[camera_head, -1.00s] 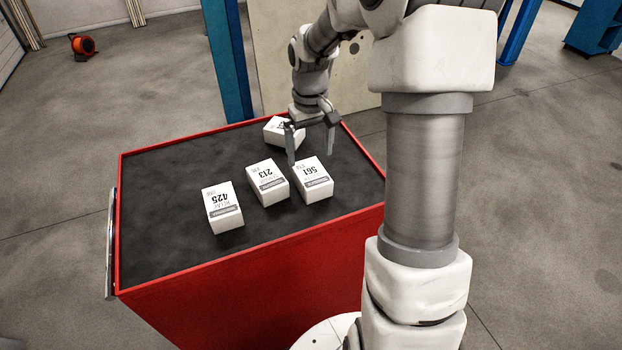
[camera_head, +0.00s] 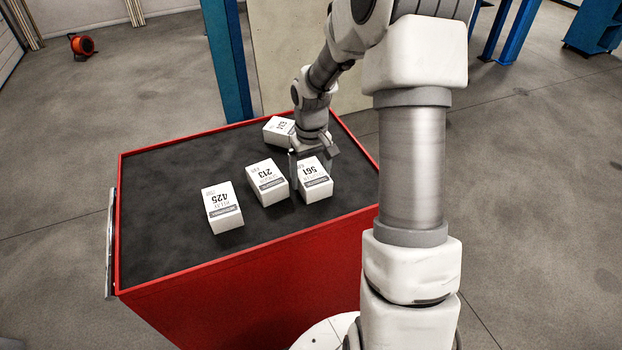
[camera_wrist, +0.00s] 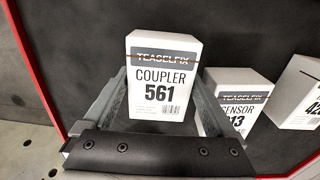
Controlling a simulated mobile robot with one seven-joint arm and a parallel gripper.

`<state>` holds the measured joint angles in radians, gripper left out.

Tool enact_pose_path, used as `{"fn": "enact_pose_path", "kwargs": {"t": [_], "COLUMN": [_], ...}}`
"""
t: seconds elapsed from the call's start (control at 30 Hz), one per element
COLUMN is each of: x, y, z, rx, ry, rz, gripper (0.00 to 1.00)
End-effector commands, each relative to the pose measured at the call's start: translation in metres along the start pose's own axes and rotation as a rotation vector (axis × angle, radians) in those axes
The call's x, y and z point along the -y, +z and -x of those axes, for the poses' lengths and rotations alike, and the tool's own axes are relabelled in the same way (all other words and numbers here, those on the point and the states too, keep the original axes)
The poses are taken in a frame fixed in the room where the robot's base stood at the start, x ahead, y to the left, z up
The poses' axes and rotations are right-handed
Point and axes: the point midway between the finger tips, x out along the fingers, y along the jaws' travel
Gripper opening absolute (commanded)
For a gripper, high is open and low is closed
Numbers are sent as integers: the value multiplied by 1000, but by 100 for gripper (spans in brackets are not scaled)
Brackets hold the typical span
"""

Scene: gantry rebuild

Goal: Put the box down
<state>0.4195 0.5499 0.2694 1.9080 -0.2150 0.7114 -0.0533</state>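A white box labelled Coupler 561 (camera_head: 314,184) rests on the dark top of the red cart (camera_head: 165,205), at the right end of the front row. My gripper (camera_wrist: 165,92) is lowered at this box, with one finger on its left and one on its right in the wrist view. The fingers are spread; whether they touch the box is hard to tell. In the head view my gripper (camera_head: 311,160) is partly hidden behind the box.
The Sensor 213 box (camera_head: 267,183) stands close left of the 561 box. Box 425 (camera_head: 223,208) is further left. Another white box (camera_head: 279,130) lies behind, near the far edge.

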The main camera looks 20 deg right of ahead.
Motion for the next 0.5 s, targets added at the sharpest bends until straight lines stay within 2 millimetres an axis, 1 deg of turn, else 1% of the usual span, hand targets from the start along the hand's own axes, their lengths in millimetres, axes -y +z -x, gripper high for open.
{"fn": "enact_pose_path", "kwargs": {"t": [0.03,0.4,0.43,0.47,0.5], "x": [0,0,0,0,0], "y": [0,0,0,0,0], "z": [0,0,1,1,1], "rx": [0,0,-1,-1,-1], "ry": [0,0,0,0,0], "rz": [0,0,0,0,0], "gripper": [80,14,14,3,3]}}
